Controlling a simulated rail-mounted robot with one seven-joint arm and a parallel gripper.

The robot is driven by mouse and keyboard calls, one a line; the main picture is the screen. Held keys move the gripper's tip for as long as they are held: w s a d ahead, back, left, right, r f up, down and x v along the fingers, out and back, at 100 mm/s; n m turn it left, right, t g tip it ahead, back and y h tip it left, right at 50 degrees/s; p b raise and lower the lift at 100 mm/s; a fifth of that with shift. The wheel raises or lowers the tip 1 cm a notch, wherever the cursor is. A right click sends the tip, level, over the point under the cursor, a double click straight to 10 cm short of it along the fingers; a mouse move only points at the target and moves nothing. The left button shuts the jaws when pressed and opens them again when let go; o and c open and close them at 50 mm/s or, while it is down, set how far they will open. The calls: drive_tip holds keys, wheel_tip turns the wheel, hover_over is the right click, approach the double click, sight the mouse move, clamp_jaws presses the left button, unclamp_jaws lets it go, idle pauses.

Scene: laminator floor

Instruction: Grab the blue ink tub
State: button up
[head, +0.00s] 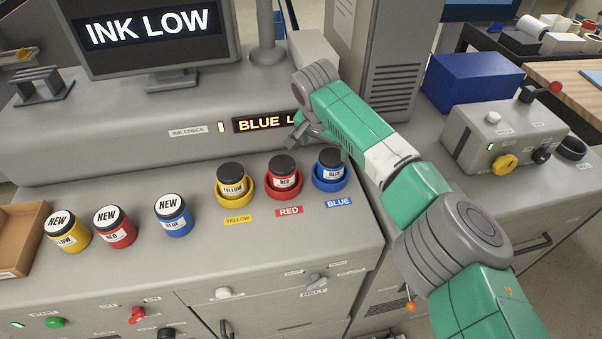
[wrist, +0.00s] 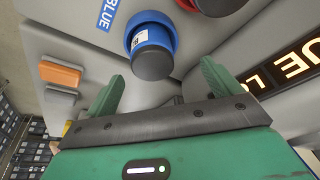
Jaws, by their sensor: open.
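A blue ink tub with a black lid (head: 331,171) sits in the blue ring holder (head: 318,184) behind the BLUE label. It also shows in the wrist view (wrist: 152,50), ahead of and between my fingers. Another blue tub (head: 175,222), its lid marked NEW, stands upright on the bench further left. My gripper (head: 303,131) is above and behind the holders, near the display panel. In the wrist view my gripper (wrist: 160,78) is open, with nothing between its two green fingers; the tub in the holder is apart from them.
Red (head: 284,175) and yellow (head: 231,180) tubs sit in holders left of the blue one. NEW yellow (head: 69,232) and red (head: 115,228) tubs stand near a cardboard box (head: 22,238). A display reads "BLUE L", partly hidden by my arm; the monitor (head: 155,35) reads INK LOW.

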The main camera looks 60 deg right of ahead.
sight(332, 155)
drive_tip(key=shift+s+d+f+m, duration=0.1)
drive_tip(key=shift+s+d+m, duration=0.2)
drive_tip(key=shift+s+d, duration=0.35)
drive_tip(key=shift+a, duration=0.1)
drive_tip(key=shift+x, duration=1.65)
drive_tip(key=b+x, duration=0.4)
drive_tip(key=shift+a+f+b, duration=0.1)
drive_tip(key=shift+f+b, duration=0.1)
drive_tip(key=shift+b, duration=0.1)
drive_tip(key=shift+f+b, duration=0.15)
drive_tip(key=shift+b, duration=0.65)
drive_tip(key=shift+d, duration=0.2)
